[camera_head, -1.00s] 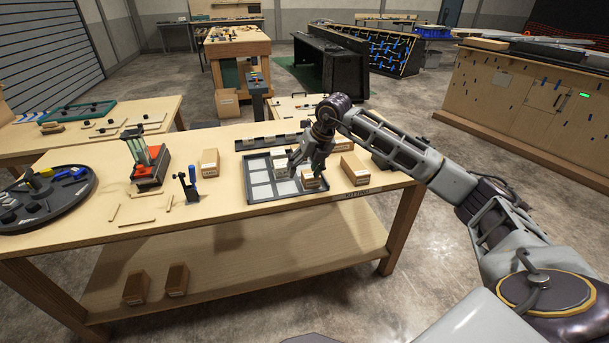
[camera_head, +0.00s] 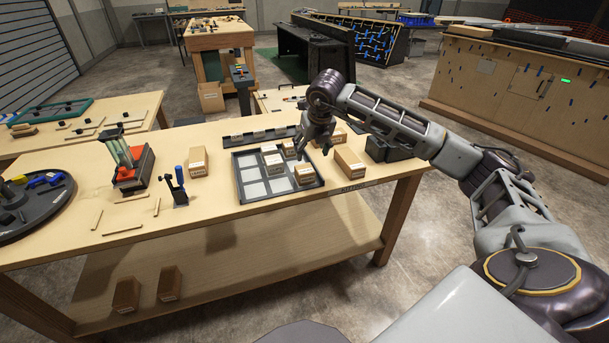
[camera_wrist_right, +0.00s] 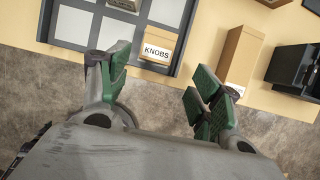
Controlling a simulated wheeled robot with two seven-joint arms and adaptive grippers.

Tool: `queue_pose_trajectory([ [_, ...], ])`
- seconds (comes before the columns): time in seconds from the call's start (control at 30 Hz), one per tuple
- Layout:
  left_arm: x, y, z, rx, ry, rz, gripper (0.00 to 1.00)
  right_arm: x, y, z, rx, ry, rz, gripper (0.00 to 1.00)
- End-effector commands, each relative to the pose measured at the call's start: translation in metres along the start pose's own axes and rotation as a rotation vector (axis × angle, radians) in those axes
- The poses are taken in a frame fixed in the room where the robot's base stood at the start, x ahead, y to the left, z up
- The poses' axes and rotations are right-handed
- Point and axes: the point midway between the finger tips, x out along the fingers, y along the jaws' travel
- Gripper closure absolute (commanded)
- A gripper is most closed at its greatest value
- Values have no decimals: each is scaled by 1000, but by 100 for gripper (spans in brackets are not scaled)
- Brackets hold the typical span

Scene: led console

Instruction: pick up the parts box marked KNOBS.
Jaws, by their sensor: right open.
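The parts box marked KNOBS (camera_wrist_right: 158,46) is a small tan box with a white label, readable in the right wrist view. It sits in the corner cell of the grey compartment tray (camera_wrist_right: 45,22). In the head view, a box at the tray's front right corner (camera_head: 305,174) matches it, though its label is too small to read. My right gripper (camera_head: 315,148) is above the tray's right side there. In the wrist view, my right gripper (camera_wrist_right: 160,85) has its green-padded fingers spread, with nothing between them. The box lies just beyond the fingertips. My left gripper is out of view.
Other boxes sit in the tray, including one (camera_head: 273,163) left of the gripper. A tall tan box (camera_head: 349,162) and a black bin (camera_head: 393,148) stand to the right. A tan box (camera_head: 198,162) and a blue-handled tool holder (camera_head: 178,190) stand left.

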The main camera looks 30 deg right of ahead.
Motion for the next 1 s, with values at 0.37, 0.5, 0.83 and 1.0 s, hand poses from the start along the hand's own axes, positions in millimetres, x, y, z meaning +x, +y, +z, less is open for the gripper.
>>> queue_pose_trajectory([
  [0.37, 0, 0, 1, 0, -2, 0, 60, 47, 0, -1, 0, 4, 0, 36],
  [0.5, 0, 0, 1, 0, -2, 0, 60, 64, 0, -1, 0, 4, 0, 36],
  [0.83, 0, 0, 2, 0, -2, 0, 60, 80, 0, 0, 0, 1, 0, 36],
  [1.0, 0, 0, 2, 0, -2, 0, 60, 80, 0, 0, 0, 1, 0, 36],
])
